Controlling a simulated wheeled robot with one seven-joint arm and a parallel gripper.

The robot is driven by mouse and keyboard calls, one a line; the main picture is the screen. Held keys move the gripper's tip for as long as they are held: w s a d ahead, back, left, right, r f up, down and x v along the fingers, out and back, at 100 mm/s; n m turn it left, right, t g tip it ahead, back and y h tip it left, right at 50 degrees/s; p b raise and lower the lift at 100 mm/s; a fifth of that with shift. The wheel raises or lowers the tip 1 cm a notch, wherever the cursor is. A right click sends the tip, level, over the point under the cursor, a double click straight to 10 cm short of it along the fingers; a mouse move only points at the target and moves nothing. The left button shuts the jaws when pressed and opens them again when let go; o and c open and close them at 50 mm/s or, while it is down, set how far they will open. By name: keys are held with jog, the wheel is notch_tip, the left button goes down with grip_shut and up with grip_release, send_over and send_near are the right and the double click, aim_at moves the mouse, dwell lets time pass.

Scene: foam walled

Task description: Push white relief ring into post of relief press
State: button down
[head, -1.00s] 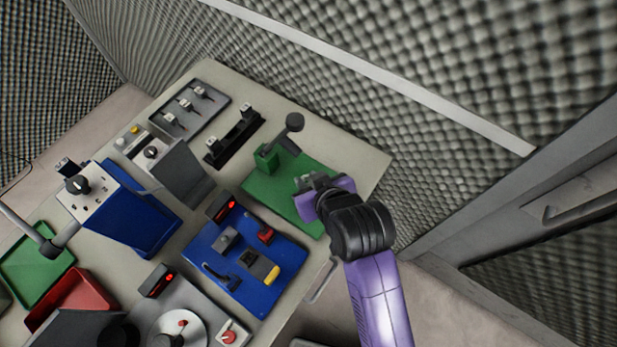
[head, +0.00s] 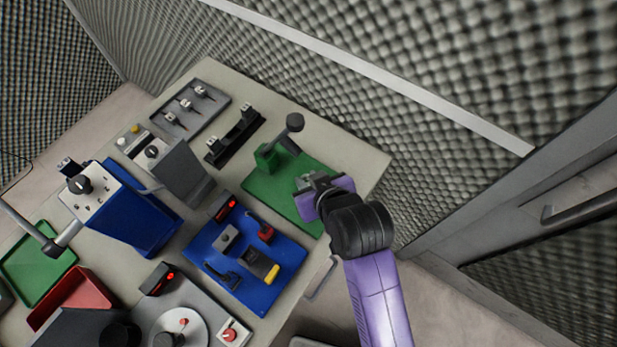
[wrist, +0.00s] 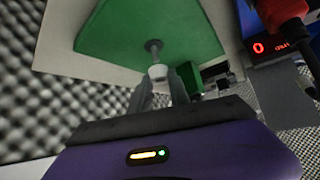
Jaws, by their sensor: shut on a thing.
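The relief press stands on a green base plate (head: 262,190) near the table's far right edge. It has a green block (head: 266,157) and a lever with a dark round knob (head: 294,122). My gripper (head: 308,182) is over the right part of the green plate. In the wrist view my gripper (wrist: 160,82) is shut on the small white relief ring (wrist: 158,71), held at the fingertips. A grey post (wrist: 153,48) on the green plate shows just beyond the ring. They look close; I cannot tell whether they touch. The ring is hidden in the head view.
A blue panel (head: 203,256) with a red display (head: 226,207) lies left of my arm. A black rack (head: 234,136) and a grey tray (head: 190,107) stand farther back. Textured foam walls (head: 450,80) rise behind the table. Bare tabletop (head: 350,155) lies right of the press.

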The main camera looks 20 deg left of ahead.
jog(key=shift+f+b, duration=1.2)
jog(key=shift+f, duration=0.85)
jog(key=c, duration=1.1)
grip_release()
jog(key=shift+c, duration=0.2)
jog(key=v, duration=0.7)
jog(key=shift+s+d+r+b, duration=0.15)
jog(key=shift+s+r+b, duration=0.1)
jog(key=shift+b, duration=0.1)
